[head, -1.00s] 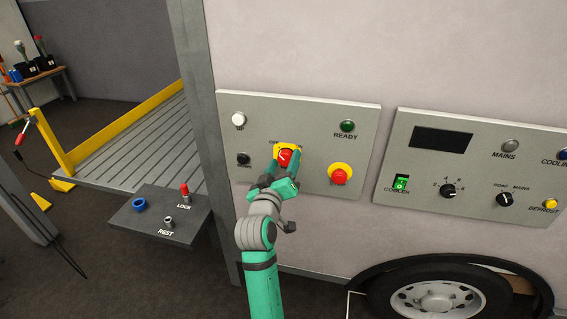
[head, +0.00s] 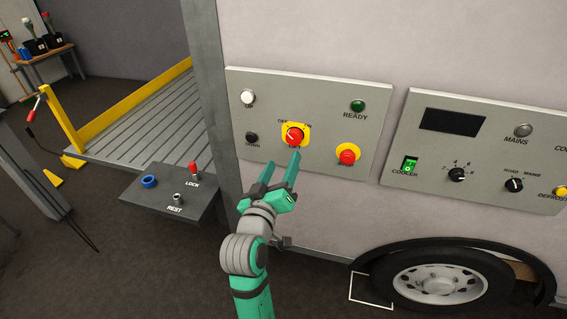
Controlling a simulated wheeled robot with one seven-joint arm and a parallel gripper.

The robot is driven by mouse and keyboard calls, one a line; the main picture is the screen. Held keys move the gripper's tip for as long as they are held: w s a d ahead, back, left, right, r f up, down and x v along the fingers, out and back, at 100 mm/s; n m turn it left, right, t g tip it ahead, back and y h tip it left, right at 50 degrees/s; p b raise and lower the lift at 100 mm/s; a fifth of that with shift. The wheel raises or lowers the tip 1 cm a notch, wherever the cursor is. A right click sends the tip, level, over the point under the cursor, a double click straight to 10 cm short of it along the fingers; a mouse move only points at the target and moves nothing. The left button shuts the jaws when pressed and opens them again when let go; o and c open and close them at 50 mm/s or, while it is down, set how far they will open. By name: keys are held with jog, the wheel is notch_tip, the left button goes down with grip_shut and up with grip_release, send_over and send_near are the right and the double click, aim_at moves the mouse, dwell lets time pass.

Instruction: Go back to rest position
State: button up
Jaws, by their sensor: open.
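My gripper (head: 283,170) is open and empty in the head view. Its two green fingers point up towards the left control panel (head: 310,165). They are just below the red rotary switch (head: 294,136) on its yellow plate and look apart from it. My green and grey arm comes up from the bottom of the picture.
The panel also has a white button (head: 248,97), a black button (head: 252,137), a green READY lamp (head: 358,105) and a red button (head: 347,155). A second panel (head: 480,150) is at right, above a wheel (head: 440,281). A grey shelf (head: 150,200) with LOCK and REST labels juts out at left.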

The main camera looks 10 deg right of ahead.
dwell(0.3)
jog(key=s+a+f+n+y, duration=0.1)
jog(key=s+a+f+y, duration=0.2)
jog(key=s+f, duration=0.75)
jog(key=s+a+f+y, duration=0.25)
jog(key=s+f, duration=0.45)
jog(key=f, duration=0.6)
jog(key=s+f+m+g+y, duration=0.1)
jog(key=s+m, duration=0.2)
jog(key=s, duration=2.3)
jog(key=shift+s+a+f, duration=0.35)
jog(key=shift+a, duration=0.05)
